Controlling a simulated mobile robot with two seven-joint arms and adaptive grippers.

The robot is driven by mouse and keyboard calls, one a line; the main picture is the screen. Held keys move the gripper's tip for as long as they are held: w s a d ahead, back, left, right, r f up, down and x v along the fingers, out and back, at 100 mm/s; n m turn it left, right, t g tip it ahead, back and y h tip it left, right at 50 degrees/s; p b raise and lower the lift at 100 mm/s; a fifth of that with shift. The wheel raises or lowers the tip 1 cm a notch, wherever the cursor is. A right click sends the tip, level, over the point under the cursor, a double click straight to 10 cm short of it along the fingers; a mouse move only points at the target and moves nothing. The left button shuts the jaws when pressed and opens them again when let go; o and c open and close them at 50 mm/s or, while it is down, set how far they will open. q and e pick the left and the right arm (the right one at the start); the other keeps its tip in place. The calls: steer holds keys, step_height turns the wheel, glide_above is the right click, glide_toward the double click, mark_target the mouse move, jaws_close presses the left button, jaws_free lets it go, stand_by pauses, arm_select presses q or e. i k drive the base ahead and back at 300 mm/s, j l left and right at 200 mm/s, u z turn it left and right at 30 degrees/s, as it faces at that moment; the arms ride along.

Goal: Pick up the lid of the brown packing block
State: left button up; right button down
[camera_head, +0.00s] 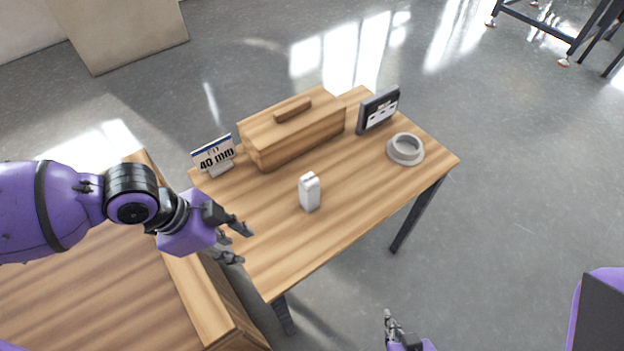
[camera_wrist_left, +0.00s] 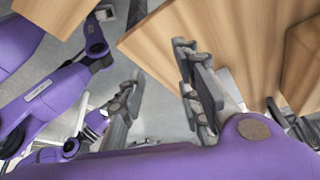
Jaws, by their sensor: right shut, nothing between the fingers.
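The brown wooden packing block (camera_head: 302,144) stands at the back of the small table. My left gripper (camera_head: 238,243) is open and empty, near the table's left front edge, to the left of and in front of the block. Its spread fingers (camera_wrist_left: 164,100) also show in the left wrist view, with nothing between them. My right gripper (camera_head: 388,330) is shut and empty at the bottom of the head view, in front of the table and well away from the block.
A "40 mm" sign (camera_head: 215,158) stands left of the block. A dark framed panel (camera_head: 378,111) and a grey ring (camera_head: 405,149) are to its right. A small white block (camera_head: 309,191) stands in front. A wooden cabinet (camera_head: 100,290) is at left. The table's front right is clear.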

mark_target(309, 185)
steer(key=i+l+u, duration=0.15)
steer(key=l, duration=0.15)
steer(key=i+l+u, duration=0.1)
steer(key=l, duration=0.25)
steer(key=i+l+u, duration=0.25)
steer(key=l, duration=0.4)
steer(key=i, duration=0.05)
